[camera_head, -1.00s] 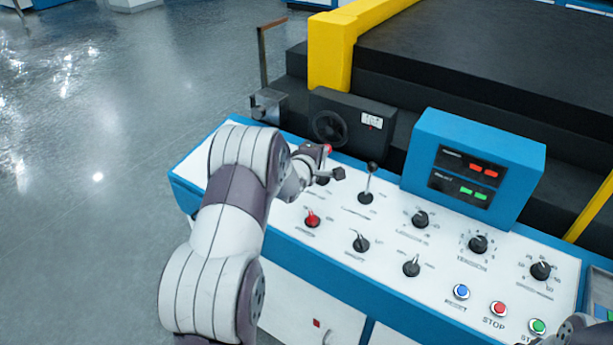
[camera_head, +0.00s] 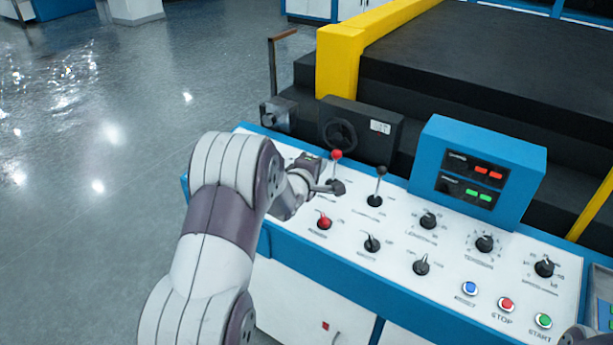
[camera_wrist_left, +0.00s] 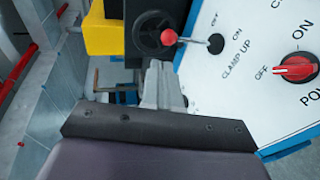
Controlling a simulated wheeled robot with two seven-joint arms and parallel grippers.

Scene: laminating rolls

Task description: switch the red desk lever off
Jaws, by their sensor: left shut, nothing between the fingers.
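The red desk lever is a thin rod with a red ball knob (camera_head: 337,155), standing at the upper left of the white desk panel. In the left wrist view its red knob (camera_wrist_left: 168,37) and rod lead to a dark round base by the "CLAMP UP" and OFF/ON print. My left gripper (camera_head: 322,188) is shut and empty, low beside the lever's base and below the knob. In the left wrist view the closed fingers (camera_wrist_left: 163,72) point toward the knob; I cannot tell whether they touch the lever. My right gripper is out of view.
A black-knobbed lever (camera_head: 381,170) stands just right of the red one. A red rotary switch (camera_head: 324,222) sits nearer on the panel. A black box with a handwheel (camera_head: 340,134) is behind. The blue display box (camera_head: 478,165) stands to the right.

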